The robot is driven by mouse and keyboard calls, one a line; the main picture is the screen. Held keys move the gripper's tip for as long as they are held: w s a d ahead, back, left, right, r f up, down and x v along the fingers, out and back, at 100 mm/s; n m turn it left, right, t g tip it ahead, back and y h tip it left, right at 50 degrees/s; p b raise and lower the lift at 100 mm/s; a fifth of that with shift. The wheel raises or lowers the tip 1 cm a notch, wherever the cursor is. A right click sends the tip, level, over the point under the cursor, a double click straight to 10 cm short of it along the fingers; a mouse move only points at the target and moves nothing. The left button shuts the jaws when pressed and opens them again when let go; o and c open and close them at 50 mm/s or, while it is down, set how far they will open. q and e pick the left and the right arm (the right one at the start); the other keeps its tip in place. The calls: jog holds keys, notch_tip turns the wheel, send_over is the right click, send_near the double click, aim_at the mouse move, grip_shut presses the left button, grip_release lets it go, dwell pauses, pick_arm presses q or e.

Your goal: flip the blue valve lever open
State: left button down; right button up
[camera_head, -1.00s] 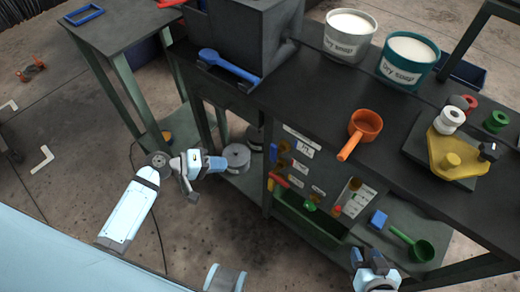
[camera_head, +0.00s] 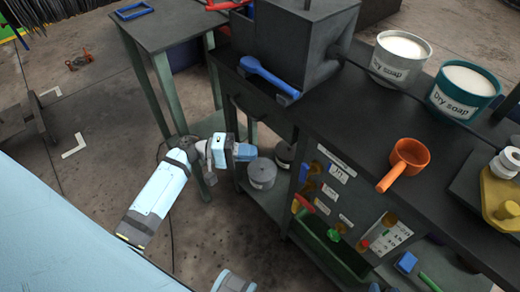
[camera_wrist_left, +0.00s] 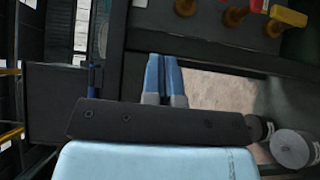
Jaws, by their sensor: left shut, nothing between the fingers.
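The blue lever (camera_head: 265,75), with a round head and a long flat handle, lies along the bench edge in front of the dark box in the head view. My left gripper (camera_head: 248,152) is shut and empty, below and in front of the bench, well apart from the lever. In the left wrist view its light blue fingers (camera_wrist_left: 164,78) are pressed together. The lever cannot be made out surely there. Only a sliver of my right gripper (camera_head: 379,288) shows at the bottom edge; its jaws are cut off.
A panel below the bench top carries small coloured handles, including a red one (camera_head: 305,203). An orange scoop (camera_head: 409,157), a white bucket (camera_head: 400,60) and a teal bucket (camera_head: 463,92) stand on the bench. Grey cylinders (camera_head: 262,174) sit on the lower shelf.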

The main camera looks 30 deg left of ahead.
aim_at(308, 170)
pick_arm(q)
jog(key=w+d+p, duration=0.1)
jog(key=w+d, duration=0.1)
jog(key=d, duration=0.9)
pick_arm(e)
jog(key=shift+d+r, duration=0.1)
jog(key=shift+r, duration=0.1)
pick_arm(q)
jog(key=shift+d+r, duration=0.1)
pick_arm(e)
jog(key=shift+r, duration=0.2)
